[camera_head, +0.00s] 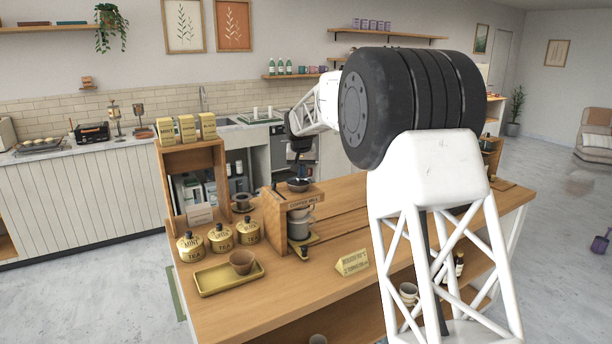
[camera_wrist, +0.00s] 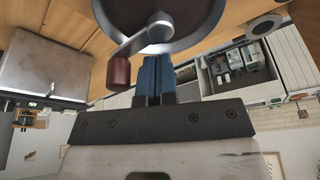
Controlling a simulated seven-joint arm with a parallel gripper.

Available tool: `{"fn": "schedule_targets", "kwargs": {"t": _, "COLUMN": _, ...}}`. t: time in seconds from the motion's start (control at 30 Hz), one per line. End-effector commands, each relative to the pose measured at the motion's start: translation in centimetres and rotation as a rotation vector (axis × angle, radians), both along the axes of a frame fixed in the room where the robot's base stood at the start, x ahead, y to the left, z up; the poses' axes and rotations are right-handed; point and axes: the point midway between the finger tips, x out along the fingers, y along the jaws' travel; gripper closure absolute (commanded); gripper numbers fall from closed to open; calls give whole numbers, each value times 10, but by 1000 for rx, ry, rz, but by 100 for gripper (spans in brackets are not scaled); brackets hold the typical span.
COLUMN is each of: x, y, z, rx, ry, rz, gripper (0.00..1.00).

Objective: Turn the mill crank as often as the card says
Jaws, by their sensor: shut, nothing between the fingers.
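The wooden coffee mill (camera_head: 301,215) stands on the cart top, with a dark bowl on its top. In the wrist view the bowl (camera_wrist: 195,12) is close, with a silver crank arm (camera_wrist: 138,40) running across it to a dark red knob (camera_wrist: 118,73). My gripper (camera_wrist: 153,58) has its blue fingers together beside the knob, just right of it and empty. In the head view my gripper (camera_head: 299,146) hangs above the mill; its fingertips are hard to make out. A cream card (camera_head: 353,263) stands on the cart; its lettering is too small to read surely.
Three tea tins, one of them here (camera_head: 220,238), stand left of the mill. A yellow tray (camera_head: 215,283) holding a brown cup (camera_head: 241,262) lies before them. A wooden shelf box (camera_head: 163,190) with yellow boxes stands behind. The cart top (camera_head: 290,300) is clear in front.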

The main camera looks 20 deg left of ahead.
Motion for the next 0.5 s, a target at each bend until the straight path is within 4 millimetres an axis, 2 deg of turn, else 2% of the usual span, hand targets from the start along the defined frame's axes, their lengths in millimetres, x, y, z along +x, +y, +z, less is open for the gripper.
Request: {"fn": "schedule_targets", "kwargs": {"t": 0.5, "x": 0, "y": 0, "z": 10, "rx": 0, "ry": -1, "rz": 0, "gripper": 100}}
